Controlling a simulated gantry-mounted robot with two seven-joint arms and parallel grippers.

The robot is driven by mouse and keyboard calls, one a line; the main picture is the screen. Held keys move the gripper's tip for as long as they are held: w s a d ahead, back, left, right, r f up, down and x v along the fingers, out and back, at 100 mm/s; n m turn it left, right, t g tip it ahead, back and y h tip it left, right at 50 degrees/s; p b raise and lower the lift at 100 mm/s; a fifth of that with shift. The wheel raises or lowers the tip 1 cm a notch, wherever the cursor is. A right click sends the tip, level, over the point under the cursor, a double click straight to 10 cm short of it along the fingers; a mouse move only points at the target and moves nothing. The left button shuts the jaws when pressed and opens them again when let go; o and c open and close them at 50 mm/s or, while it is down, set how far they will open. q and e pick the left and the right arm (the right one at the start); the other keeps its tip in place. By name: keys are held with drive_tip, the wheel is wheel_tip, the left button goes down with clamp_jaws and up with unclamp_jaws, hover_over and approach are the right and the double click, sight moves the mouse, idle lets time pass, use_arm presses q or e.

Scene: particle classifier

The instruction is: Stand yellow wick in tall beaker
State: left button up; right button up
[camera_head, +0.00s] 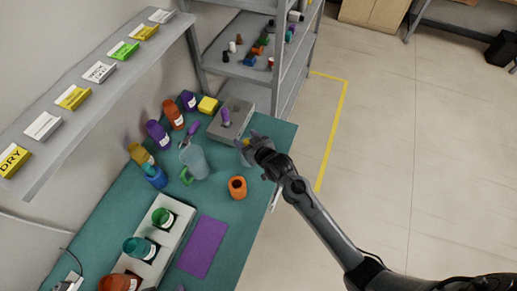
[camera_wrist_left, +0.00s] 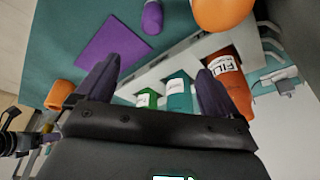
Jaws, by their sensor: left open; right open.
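A tall translucent grey beaker (camera_head: 195,163) with a green handle stands on the teal table; a purple-handled item (camera_head: 190,134) shows at its rim, in or just behind it. My right gripper (camera_head: 248,146) is open above the table's right edge, to the right of the beaker and apart from it. A small yellow bit (camera_head: 243,143) shows at its fingertips; I cannot tell whether it is the yellow wick. My left gripper (camera_wrist_left: 157,70) is open and empty in the left wrist view; it is not visible in the head view.
An orange cup (camera_head: 237,187) is in front. Coloured bottles line the wall side. A purple mat (camera_head: 202,246) lies beside a white rack (camera_head: 178,232).

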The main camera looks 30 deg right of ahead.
drive_tip(key=v, duration=1.2)
drive_tip(key=s+d+f+g, duration=0.1)
drive_tip(key=s+g, duration=0.3)
drive_tip(key=s, duration=0.7)
drive_tip(key=s+d+f+g+h, duration=0.1)
drive_tip(key=s+g, duration=0.4)
drive_tip(key=s, duration=0.7)
drive_tip(key=shift+f+g+h+p, duration=0.3)
drive_tip(key=shift+f+p, duration=0.15)
drive_tip(key=shift+f, duration=0.3)
drive_tip(key=shift+d, duration=0.1)
wheel_tip(320, 180, up, 24)
drive_tip(key=p, duration=2.3)
drive_tip(key=shift+f+p, duration=0.2)
drive_tip(key=shift+p, duration=0.1)
drive_tip(key=shift+f, duration=0.1)
